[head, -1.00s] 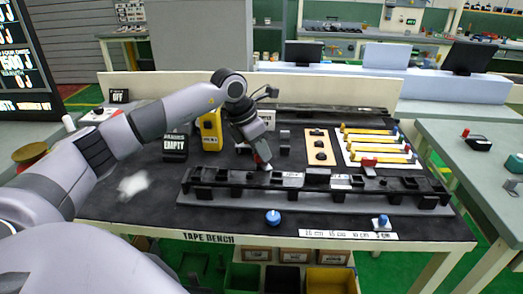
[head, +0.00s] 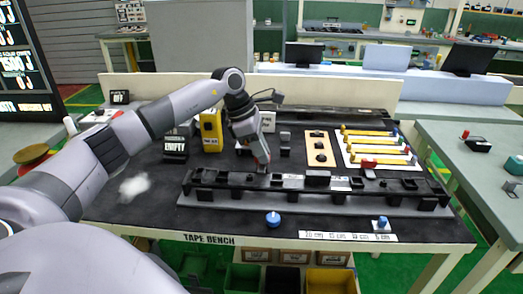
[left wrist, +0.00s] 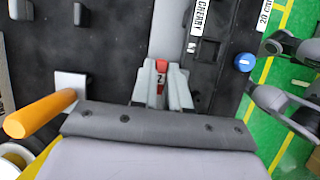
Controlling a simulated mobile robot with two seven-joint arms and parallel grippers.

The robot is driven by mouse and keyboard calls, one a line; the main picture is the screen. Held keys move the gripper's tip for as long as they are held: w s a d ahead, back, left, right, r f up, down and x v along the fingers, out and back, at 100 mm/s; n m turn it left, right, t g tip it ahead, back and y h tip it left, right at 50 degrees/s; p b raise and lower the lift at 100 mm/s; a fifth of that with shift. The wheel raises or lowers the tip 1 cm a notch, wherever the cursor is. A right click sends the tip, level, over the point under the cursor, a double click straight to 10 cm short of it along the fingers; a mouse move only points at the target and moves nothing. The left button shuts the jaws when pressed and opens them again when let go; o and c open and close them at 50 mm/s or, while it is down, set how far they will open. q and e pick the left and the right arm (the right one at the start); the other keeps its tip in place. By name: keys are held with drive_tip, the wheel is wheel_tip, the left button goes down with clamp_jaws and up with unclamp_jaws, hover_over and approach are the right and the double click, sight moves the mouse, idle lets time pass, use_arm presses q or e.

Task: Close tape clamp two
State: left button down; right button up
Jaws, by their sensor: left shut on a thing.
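The black tape fixture (head: 400,199) runs along the front of the bench, with several black clamp blocks and pale labels on it. My left gripper (head: 263,166) is over its back edge, left of the middle, tilted down. In the left wrist view the gripper (left wrist: 161,78) is shut on a small red piece (left wrist: 161,67), which has a "2" mark just below it. A grey strip (left wrist: 171,30) runs away beyond the fingertips. The fingers hide part of the clamp, so its closure is hard to judge.
A blue knob (head: 273,219) stands at the bench front. A yellow device (head: 210,130), an "EMPTY" sign (head: 175,148) and a white tray (head: 352,153) with yellow bars are behind the fixture. An orange cylinder (left wrist: 40,115) is close left in the wrist view.

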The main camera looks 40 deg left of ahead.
idle(0.3)
use_arm(q)
drive_tip(key=c, duration=1.1)
unclamp_jaws()
drive_tip(key=shift+r, duration=0.15)
drive_tip(key=shift+b+v, duration=0.35)
drive_tip(key=shift+v, duration=3.2)
